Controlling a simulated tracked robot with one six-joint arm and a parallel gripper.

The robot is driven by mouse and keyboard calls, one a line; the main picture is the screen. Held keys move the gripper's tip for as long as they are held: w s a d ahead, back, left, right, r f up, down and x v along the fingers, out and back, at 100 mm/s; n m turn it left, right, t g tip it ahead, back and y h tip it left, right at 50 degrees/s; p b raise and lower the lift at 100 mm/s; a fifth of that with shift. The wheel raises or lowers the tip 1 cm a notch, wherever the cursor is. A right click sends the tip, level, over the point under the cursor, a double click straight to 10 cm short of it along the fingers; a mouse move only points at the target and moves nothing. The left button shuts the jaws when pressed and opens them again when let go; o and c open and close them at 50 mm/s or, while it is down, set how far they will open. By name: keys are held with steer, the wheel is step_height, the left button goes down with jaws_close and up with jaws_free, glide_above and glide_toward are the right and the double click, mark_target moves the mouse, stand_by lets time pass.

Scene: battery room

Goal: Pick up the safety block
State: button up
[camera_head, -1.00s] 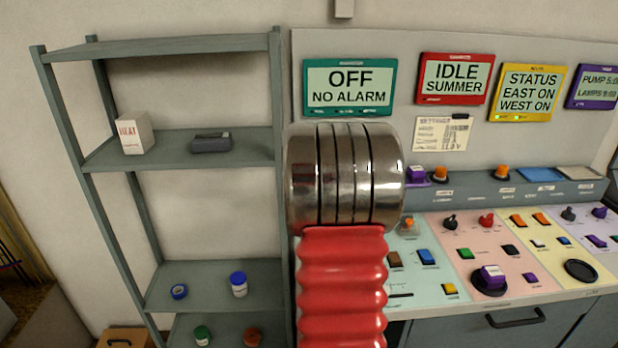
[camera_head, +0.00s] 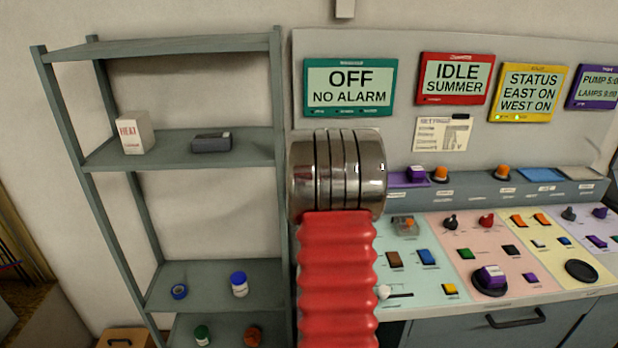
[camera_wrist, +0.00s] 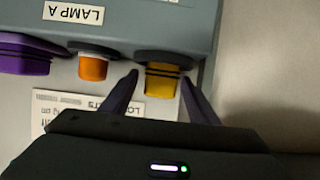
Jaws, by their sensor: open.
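A yellow block (camera_wrist: 161,83) with dark stripes, which looks like the safety block, shows in the wrist view. It is seated under a dark rounded base on the grey panel. My gripper (camera_wrist: 158,76) is open, with one dark fingertip on each side of the yellow block. I see a gap at the left finger; whether the right finger touches is unclear. In the head view my arm, with its red bellows and steel end, hides my gripper, and I cannot make out the yellow block there.
In the wrist view an orange knob (camera_wrist: 93,66) sits close left of my left finger, with a purple part (camera_wrist: 28,54) beyond it. The head view shows a control desk (camera_head: 470,305) with several knobs and buttons. A grey shelf (camera_head: 240,150) stands left of my arm.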

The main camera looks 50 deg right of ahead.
steer(key=shift+c, duration=0.3)
steer(key=c, duration=1.1)
steer(key=shift+r, duration=0.1)
steer(key=shift+s+a+r, duration=0.15)
steer(key=shift+a+r, duration=0.05)
steer(key=shift+r, duration=0.2)
step_height(320, 180, up, 6)
steer(key=shift+r, duration=0.15)
steer(key=s+a, duration=1.3)
steer(key=a, duration=0.1)
steer(key=shift+a, duration=0.35)
